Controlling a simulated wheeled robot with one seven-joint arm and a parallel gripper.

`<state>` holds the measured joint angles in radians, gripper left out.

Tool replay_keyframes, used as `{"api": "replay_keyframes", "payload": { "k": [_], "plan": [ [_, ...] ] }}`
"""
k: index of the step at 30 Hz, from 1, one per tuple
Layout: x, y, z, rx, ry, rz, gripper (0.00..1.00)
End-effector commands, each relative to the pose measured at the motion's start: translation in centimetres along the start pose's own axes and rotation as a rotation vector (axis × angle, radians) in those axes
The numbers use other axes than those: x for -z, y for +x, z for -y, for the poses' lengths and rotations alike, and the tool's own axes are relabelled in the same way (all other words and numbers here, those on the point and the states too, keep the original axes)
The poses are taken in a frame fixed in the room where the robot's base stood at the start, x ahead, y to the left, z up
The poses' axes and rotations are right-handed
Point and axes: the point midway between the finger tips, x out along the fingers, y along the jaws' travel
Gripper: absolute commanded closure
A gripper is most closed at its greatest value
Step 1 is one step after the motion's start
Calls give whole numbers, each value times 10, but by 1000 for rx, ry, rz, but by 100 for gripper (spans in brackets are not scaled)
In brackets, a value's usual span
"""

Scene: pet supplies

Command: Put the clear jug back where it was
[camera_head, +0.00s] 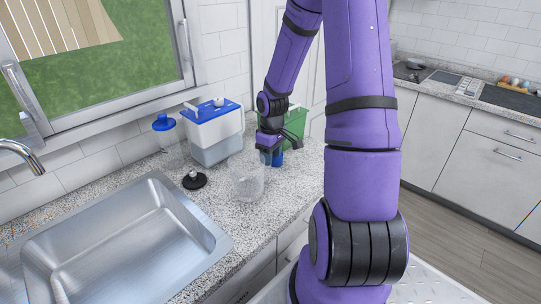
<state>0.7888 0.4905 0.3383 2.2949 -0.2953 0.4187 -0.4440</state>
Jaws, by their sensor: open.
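A see-through vessel, which looks like the clear jug (247,184), stands upright on the speckled counter (262,216) to the right of the sink. My gripper (270,152) is just above and right of it, pointing down, with its jaws open. Whether a finger touches the jug's rim or handle cannot be told from this view. A small blue object (276,158) is right behind the fingertips and partly hidden by them.
A black round lid with a knob (194,180) lies left of the jug. Behind stand a blue-capped clear bottle (168,143), a white container with blue lid (215,132) and a green box (294,122). The steel sink (125,240) takes up the left.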

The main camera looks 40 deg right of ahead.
Motion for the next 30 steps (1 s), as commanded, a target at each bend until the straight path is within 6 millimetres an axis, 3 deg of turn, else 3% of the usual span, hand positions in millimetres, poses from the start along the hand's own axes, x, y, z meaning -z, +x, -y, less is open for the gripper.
{"api": "replay_keyframes", "payload": {
  "k": [7, 21, 30],
  "plan": [
    [0, -16, -1, -3, 1, -1, 56],
    [0, -100, 0, -4, 2, -2, 56],
    [1, -126, 4, -8, 1, 0, 56]
  ]
}}
